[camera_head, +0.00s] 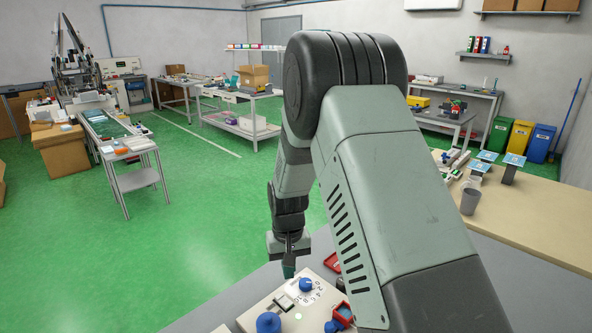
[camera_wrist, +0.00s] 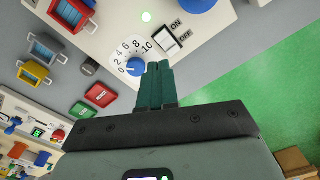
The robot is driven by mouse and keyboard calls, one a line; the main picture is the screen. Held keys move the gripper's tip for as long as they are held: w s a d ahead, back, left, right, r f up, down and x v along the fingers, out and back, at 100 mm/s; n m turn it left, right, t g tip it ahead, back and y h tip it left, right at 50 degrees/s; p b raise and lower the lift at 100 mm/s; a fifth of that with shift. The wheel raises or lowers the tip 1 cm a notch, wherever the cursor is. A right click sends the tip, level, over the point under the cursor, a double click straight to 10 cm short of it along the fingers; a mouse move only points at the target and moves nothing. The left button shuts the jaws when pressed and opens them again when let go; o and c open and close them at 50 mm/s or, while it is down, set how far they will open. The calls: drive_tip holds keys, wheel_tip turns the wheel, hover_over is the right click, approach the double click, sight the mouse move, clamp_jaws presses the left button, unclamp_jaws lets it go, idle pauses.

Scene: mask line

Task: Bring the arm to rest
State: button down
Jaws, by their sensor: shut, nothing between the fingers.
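My gripper (camera_head: 288,270) hangs down above the grey table's far left edge, beside a white control panel (camera_head: 272,308). In the wrist view my gripper (camera_wrist: 158,66) shows its two green fingers closed together with nothing between them. The fingertips overlap the panel's edge in that view, close to a blue dial (camera_wrist: 135,68) with a scale from 0 to 10. I cannot tell the exact gap between fingers and panel. My arm reaches across the middle of the head view and hides part of the room and table.
Grey cups (camera_head: 470,200) stand on the beige table (camera_head: 530,215) at right. Green floor (camera_head: 190,245) at left is clear.

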drive_tip(key=s+d+r+t, duration=0.1)
drive_tip(key=s+d+r, duration=0.2)
drive_tip(key=r, duration=0.5)
drive_tip(key=s+d+r+m+t, duration=0.1)
drive_tip(key=s+d+r, duration=0.15)
drive_tip(key=r, duration=0.55)
drive_tip(key=s+d+r+t, duration=0.1)
drive_tip(key=s+d+r, duration=0.25)
drive_tip(key=r, duration=0.45)
drive_tip(key=s+d+r+t, duration=0.1)
drive_tip(key=s+d+r, duration=0.1)
drive_tip(key=s, duration=0.7)
drive_tip(key=s+d+r+m+t, duration=0.1)
drive_tip(key=s+r, duration=0.4)
drive_tip(key=s, duration=0.5)
drive_tip(key=shift+d, duration=0.8)
drive_tip(key=shift+w, duration=0.1)
